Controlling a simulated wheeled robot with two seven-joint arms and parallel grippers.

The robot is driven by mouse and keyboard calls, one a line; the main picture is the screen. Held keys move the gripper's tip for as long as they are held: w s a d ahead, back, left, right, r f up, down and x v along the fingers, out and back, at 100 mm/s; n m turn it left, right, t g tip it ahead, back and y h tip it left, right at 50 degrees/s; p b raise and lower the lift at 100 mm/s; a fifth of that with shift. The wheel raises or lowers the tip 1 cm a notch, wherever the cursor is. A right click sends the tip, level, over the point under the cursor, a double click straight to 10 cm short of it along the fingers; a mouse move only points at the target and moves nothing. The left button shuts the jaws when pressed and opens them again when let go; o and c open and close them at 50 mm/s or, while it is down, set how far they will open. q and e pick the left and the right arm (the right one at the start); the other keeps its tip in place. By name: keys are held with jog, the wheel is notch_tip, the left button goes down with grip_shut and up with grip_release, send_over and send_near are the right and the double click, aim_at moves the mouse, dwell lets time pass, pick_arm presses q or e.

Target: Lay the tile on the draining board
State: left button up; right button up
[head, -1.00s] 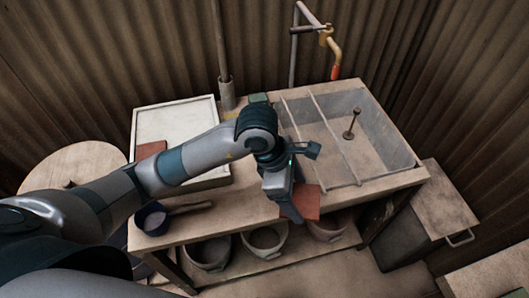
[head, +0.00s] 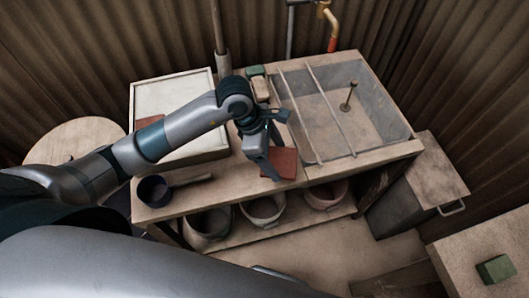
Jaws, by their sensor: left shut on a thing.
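My left gripper (head: 268,165) is shut on a reddish-brown tile (head: 285,162). The tile is over the front part of the wooden counter, just left of the sink. I cannot tell whether it touches the wood. A pale board with a raised rim (head: 141,94), which looks like the draining board, lies on the counter's left part. My left arm crosses over it and hides part of it. A second reddish-brown piece (head: 150,122) shows on the board, partly behind my arm. My right gripper is not in view.
The sink (head: 384,98) has two bars across its left side and a plug on a rod (head: 349,95). A dark pan (head: 154,190) sits at the counter's front left. Green and tan blocks (head: 256,71) stand behind my gripper. Several buckets (head: 264,208) are below.

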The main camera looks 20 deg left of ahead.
pick_arm(q)
jog(key=w+a+f, duration=0.1)
jog(key=w+a+f+p, duration=0.1)
jog(key=a, duration=0.1)
jog(key=shift+w+a+f, duration=0.1)
jog(key=shift+a+f, duration=0.05)
jog(key=shift+a, duration=0.05)
jog(key=shift+w+a+f, duration=0.2)
jog(key=shift+a+f, duration=0.05)
jog(key=shift+a, duration=0.05)
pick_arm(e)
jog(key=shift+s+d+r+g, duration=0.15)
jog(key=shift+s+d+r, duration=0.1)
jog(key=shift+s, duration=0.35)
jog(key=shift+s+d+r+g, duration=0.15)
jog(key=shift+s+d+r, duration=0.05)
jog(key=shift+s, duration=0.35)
pick_arm(q)
jog(key=shift+f, duration=0.1)
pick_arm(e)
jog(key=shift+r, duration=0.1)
pick_arm(q)
notch_tip(320, 180, down, 2)
jog(key=shift+f+p, duration=0.25)
jog(key=shift+p, duration=0.45)
jog(key=shift+f, duration=0.6)
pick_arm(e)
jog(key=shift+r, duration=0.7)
